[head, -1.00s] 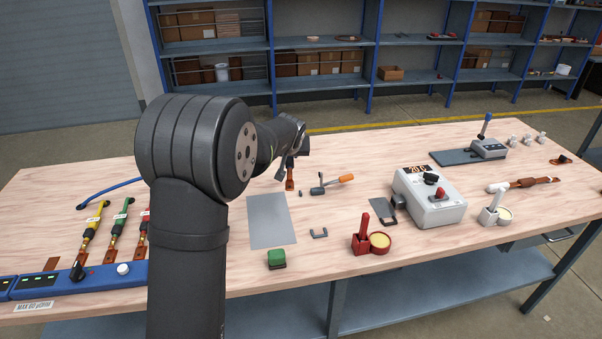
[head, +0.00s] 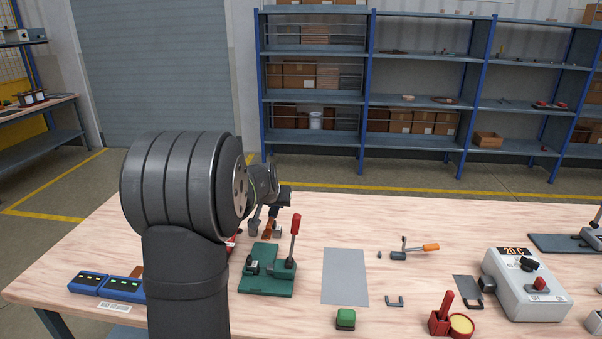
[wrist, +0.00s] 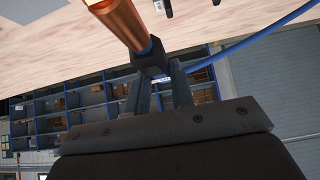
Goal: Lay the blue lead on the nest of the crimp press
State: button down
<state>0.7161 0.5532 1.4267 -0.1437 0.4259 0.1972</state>
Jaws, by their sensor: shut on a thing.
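My gripper (head: 266,216) is beyond the green crimp press (head: 262,283), above the table, with the blue lead's copper end (head: 267,229) hanging at it. In the wrist view my gripper (wrist: 160,80) is shut on the dark collar of the blue lead (wrist: 150,62). The lead's copper end (wrist: 120,20) points away from the fingers, and its blue cable (wrist: 245,44) trails to the right. The press has a raised red-handled lever (head: 295,240) on its right. The nest is too small to make out, and the lead appears apart from the press.
A grey mat (head: 345,277) lies right of the press, with a green-topped block (head: 345,318) in front. A grey control box (head: 525,283) and a red holder (head: 440,318) stand farther right. A blue unit (head: 88,282) is at left. My arm hides part of the table.

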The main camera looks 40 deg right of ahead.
jog(key=a+f, duration=0.4)
jog(key=f, duration=0.1)
jog(key=shift+a, duration=0.15)
jog(key=shift+f, duration=0.15)
jog(key=shift+f, duration=2.8)
jog(key=shift+f, duration=1.75)
jog(key=c, duration=1.2)
grip_release()
jog(key=shift+o, duration=0.2)
jog(key=v, duration=1.7)
jog(key=shift+s, duration=0.25)
